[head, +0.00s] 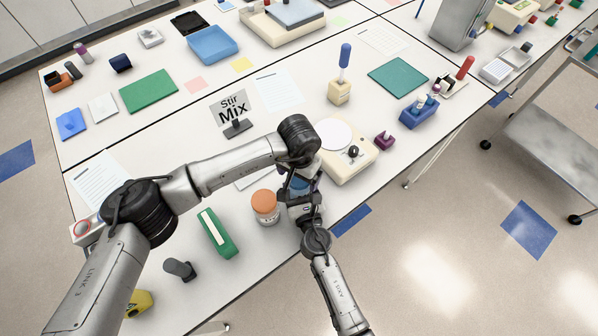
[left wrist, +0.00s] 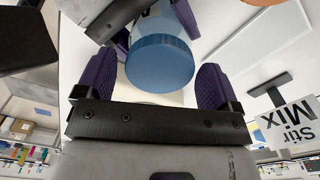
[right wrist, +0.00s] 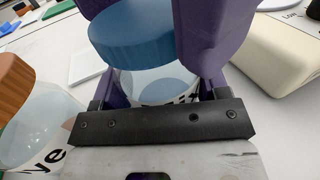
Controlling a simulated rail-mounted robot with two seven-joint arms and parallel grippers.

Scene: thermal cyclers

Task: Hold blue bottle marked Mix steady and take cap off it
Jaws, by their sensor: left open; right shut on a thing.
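The blue-capped bottle stands at the near side of the table, mostly hidden by my grippers in the head view, where some blue (head: 298,186) shows. Its blue cap (left wrist: 160,62) sits between the spread purple fingers of my left gripper (left wrist: 156,80), with a gap beside it. In the right wrist view the cap (right wrist: 140,30) sits on top of the clear bottle body (right wrist: 155,88), whose lettering is partly covered. My right gripper (right wrist: 160,78) is shut on the bottle body, below the cap. The "Stir Mix" sign (head: 232,110) stands behind.
An orange-capped jar (head: 265,206) stands close to the left of my right gripper. A cream stirrer with a round white plate (head: 345,150) stands close to the right. A green box (head: 216,233) lies further left. The table's front edge is near.

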